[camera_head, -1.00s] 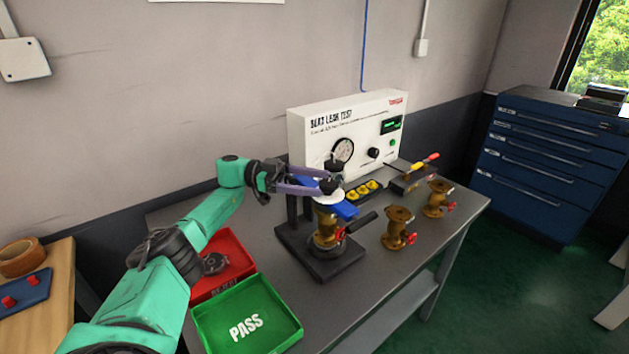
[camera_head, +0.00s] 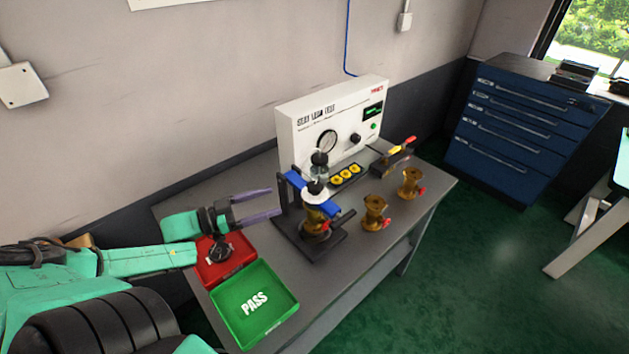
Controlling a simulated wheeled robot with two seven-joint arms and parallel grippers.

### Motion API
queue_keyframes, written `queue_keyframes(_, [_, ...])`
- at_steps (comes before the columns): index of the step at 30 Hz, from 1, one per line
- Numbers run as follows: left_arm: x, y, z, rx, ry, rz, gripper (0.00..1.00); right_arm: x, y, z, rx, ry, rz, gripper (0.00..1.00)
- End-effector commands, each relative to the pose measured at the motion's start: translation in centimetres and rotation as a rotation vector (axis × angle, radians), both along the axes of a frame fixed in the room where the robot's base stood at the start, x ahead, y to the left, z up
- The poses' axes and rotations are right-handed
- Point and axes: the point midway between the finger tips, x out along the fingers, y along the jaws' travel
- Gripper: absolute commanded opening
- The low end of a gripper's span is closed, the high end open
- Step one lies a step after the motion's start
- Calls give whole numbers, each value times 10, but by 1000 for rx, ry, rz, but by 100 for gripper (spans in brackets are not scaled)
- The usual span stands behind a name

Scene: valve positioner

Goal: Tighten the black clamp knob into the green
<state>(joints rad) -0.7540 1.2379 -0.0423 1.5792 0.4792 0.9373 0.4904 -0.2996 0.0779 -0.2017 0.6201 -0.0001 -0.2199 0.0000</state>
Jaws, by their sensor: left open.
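The clamp fixture stands on the grey table (camera_head: 235,200). It has a black base (camera_head: 325,245) and blue clamp bars (camera_head: 328,208) with a brass valve (camera_head: 314,222) under them. Two black round knobs show at its top: an upper one (camera_head: 319,158) and a lower one (camera_head: 316,187) above a white disc. I cannot tell which is the clamp knob. No green mark on the clamp is clear at this size. My left gripper (camera_head: 277,202) is open and empty, its fingers pointing right, just left of the fixture and apart from the knobs. My right gripper is not in view.
A red tray (camera_head: 215,272) holding a dark round part and a green PASS tray (camera_head: 272,322) lie at front left. The white leak tester (camera_head: 290,130) stands behind the fixture. Two brass valves (camera_head: 375,214) (camera_head: 411,184) stand to its right.

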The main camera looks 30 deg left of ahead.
Motion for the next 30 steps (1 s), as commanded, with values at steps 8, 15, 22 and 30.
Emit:
queue_keyframes(8, [53,-37,-5,-3,-9,-3,83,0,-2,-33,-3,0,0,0])
queue_keyframes(15, [90,-62,-2,-3,-6,-3,83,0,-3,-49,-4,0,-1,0])
queue_keyframes(22, [109,-76,-2,-3,-1,-2,83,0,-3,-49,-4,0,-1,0])
queue_keyframes(30, [111,-78,-1,-1,0,-3,83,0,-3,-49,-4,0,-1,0])
